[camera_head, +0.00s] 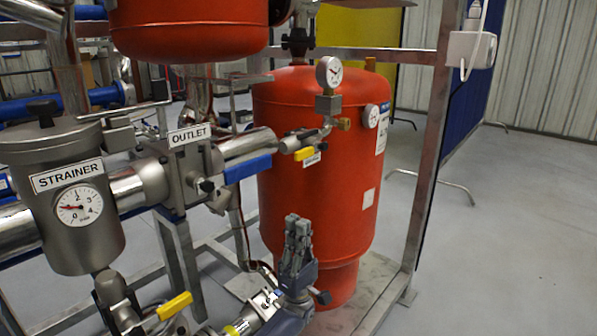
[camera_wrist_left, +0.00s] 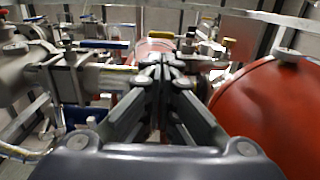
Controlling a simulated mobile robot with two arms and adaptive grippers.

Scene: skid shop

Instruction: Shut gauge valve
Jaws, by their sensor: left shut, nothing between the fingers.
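A small valve with a yellow handle (camera_head: 304,153) sits on the thin branch between the outlet pipe and the red tank, with a small label under it. A round white pressure gauge (camera_head: 329,72) stands above the end of that branch. My left gripper (camera_head: 298,225) points upward in front of the red tank, below the yellow handle and apart from it. Its fingers are shut and empty. In the left wrist view the shut fingers (camera_wrist_left: 160,67) cover part of the piping behind them. My right gripper is not in view.
A blue lever (camera_head: 248,168) by the OUTLET sign (camera_head: 187,134) lies left of the yellow handle. The red tank (camera_head: 310,215) stands close behind my gripper. The strainer (camera_head: 70,215) and another yellow handle (camera_head: 174,306) are at left. A steel frame post (camera_head: 428,170) rises at right.

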